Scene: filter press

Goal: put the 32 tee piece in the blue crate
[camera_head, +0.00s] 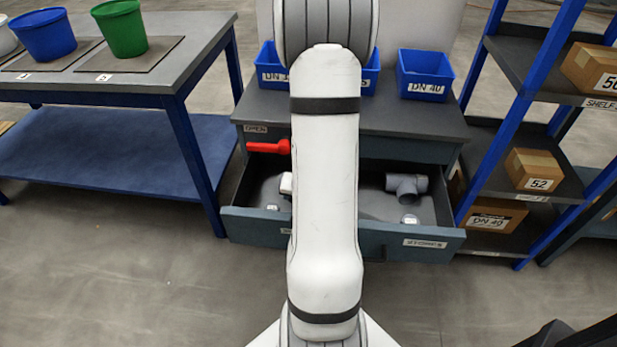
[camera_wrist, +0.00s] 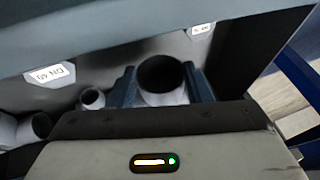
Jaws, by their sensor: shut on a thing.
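My gripper (camera_wrist: 163,86) is shut on a grey pipe fitting (camera_wrist: 160,98) with a round open end facing the camera, one finger on each side. I cannot read a size on it, and its full shape is hidden. In the head view my arm covers the gripper and this fitting. A large grey tee (camera_head: 408,187) lies in the right part of the open drawer (camera_head: 385,239). A blue crate marked DN 40 (camera_head: 425,75) stands on the cabinet top at right. Another blue crate (camera_head: 271,72) is partly hidden behind my arm, its label only partly readable.
More grey fittings (camera_wrist: 92,98) lie left of the gripper in the wrist view, near a DN 40 label (camera_wrist: 50,75). A workbench (camera_head: 130,85) with buckets stands left, a shelf rack (camera_head: 520,70) right.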

